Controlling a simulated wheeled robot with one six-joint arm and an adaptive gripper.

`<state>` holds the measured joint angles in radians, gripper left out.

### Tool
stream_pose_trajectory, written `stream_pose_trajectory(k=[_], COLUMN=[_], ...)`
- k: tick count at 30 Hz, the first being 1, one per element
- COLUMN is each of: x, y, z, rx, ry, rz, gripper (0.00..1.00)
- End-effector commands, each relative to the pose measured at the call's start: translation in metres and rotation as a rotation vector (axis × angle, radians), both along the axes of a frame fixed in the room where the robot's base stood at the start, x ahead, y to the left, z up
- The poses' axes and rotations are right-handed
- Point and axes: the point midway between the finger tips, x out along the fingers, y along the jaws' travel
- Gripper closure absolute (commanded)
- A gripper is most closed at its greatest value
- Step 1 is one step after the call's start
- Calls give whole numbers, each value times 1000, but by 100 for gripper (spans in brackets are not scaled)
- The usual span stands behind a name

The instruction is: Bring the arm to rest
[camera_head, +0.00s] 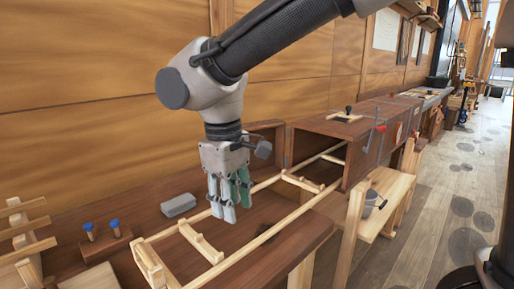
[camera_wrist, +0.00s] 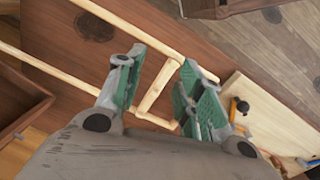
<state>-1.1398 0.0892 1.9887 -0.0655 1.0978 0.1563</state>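My arm (camera_head: 285,38) reaches in from the upper right in the head view and bends down at the wrist. My gripper (camera_head: 230,207) points downward above the workbench and a pale wooden ladder-like frame. In the wrist view, the green-padded fingers of my gripper (camera_wrist: 158,70) stand apart with nothing held between them. A rung of the wooden frame (camera_wrist: 155,87) shows below, in the gap. I cannot tell how high the fingertips are above the frame.
The wooden frame (camera_head: 262,238) lies along the brown bench (camera_head: 312,226). A grey block (camera_head: 178,205) and blue-topped pegs (camera_head: 115,224) are left of my gripper. A plank wall (camera_head: 85,100) stands behind. A stool (camera_head: 388,188) with a grey can is at right; open floor (camera_head: 455,200) lies beyond.

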Motion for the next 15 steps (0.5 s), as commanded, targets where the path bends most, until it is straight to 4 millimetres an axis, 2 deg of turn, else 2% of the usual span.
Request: stream_pose_trajectory(k=[1, 2, 3, 5, 6, 9, 12, 15], x=[13, 19, 24, 28, 27, 16, -5, -27], y=[-41, -65, -97, -147, -180, -251, -312, -357], z=[6, 8, 11, 13, 13, 13, 11, 11], rx=[25, 40, 62, 93, 112, 159, 197, 226], ry=[-3, -5, -12, -26, -39, -80, -134, -194], rz=[-54, -82, -127, -202, -258, -408, -576, -734], gripper=[63, 63, 63, 63, 63, 63, 63, 63])
